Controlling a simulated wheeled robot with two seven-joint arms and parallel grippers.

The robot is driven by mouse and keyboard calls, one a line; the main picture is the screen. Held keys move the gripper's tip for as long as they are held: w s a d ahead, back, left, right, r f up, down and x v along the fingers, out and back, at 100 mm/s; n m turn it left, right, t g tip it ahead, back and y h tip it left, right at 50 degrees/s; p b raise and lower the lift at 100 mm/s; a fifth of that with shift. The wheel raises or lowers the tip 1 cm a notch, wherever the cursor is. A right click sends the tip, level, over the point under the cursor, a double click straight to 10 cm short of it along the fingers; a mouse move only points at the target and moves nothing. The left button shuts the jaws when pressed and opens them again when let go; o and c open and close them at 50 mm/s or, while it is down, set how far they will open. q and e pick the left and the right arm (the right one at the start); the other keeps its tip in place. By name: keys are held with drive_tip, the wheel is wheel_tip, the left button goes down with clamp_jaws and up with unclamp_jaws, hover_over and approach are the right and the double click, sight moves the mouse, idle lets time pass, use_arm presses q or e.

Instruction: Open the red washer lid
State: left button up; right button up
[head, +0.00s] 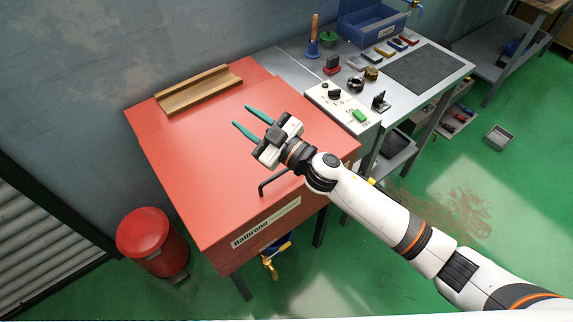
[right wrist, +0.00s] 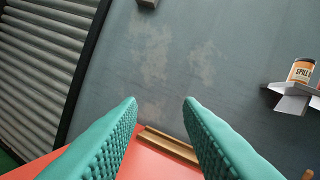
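The red washer lid (head: 190,170) is the broad flat top of the red washer and lies shut. A black bent handle (head: 272,184) stands at its front edge, partly behind my right arm. A wooden tray-like rail (head: 199,91) lies at the lid's back edge; it also shows in the right wrist view (right wrist: 170,146). My right gripper (head: 243,117) is over the lid, its teal fingers apart and empty, pointing toward the back wall. The right wrist view shows the gap between the fingertips (right wrist: 160,101) clear. My left gripper is not in view.
A control box (head: 343,108) with a black knob and green button adjoins the washer's right side. A steel bench (head: 400,92) with small tools and a blue bin (head: 372,20) stands beyond it. A red trash can (head: 150,238) stands at the left.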

drive_tip(key=s+a+r+n+g+y, duration=0.2)
drive_tip(key=a+n+g, duration=0.1)
drive_tip(key=n+g, duration=0.2)
drive_tip(key=n+g+h, duration=0.6)
drive_tip(key=g+h, duration=0.2)
drive_tip(key=h, duration=0.4)
approach(282, 172)
drive_tip(key=p+x, duration=0.3)
drive_tip(key=x, duration=0.4)
drive_tip(key=shift+a+f, duration=0.15)
drive_tip(key=shift+f, duration=0.15)
clamp_jaws()
